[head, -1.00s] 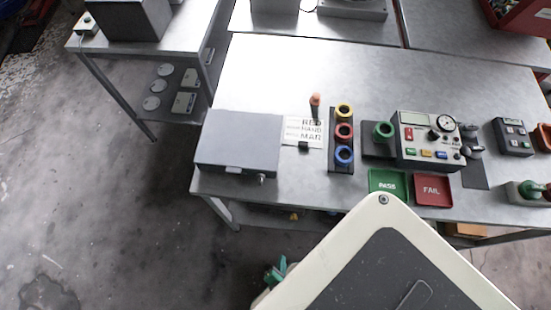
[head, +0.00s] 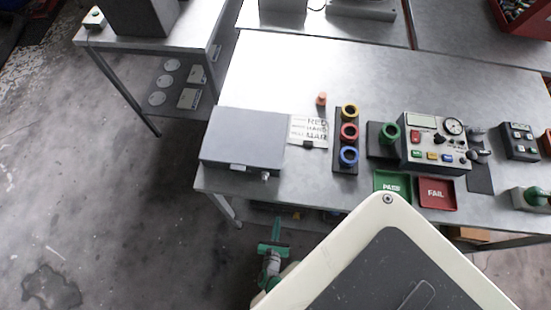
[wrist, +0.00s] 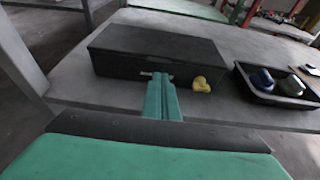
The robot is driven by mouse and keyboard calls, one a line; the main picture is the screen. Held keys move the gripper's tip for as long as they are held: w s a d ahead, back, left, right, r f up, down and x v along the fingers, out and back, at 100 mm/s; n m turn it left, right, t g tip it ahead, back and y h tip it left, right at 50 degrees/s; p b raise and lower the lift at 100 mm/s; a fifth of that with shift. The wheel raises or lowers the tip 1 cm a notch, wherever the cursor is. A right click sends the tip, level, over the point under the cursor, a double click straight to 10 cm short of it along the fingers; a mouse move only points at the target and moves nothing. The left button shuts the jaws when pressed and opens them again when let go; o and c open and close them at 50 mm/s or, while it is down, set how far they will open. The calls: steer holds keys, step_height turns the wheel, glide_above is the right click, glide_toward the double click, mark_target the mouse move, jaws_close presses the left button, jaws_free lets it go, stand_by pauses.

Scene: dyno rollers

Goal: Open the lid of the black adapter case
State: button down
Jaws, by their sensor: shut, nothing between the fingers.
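The black adapter case (wrist: 150,52) sits with its lid down on a grey lower shelf in the wrist view. It is hidden under the table in the head view. My gripper (wrist: 160,77) has its green fingers together and empty, pointing at the case's front face. The fingertips appear close to the lower front edge, beside a small silver pin or latch (wrist: 146,73); I cannot tell if they touch. In the head view my gripper (head: 276,222) is low, at the front edge of the table, left of my white body.
A yellow piece (wrist: 202,84) lies right of the fingers on the shelf (wrist: 110,85). A black tray (wrist: 262,91) with blue and green parts stands further right. A table leg (wrist: 18,50) is at the left. A grey case (head: 243,137) lies on the tabletop (head: 270,70) above.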

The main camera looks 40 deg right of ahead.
steer(key=shift+s+x, duration=0.2)
steer(key=shift+x, duration=1.35)
steer(key=shift+d, duration=0.15)
steer(key=shift+w+r, duration=0.1)
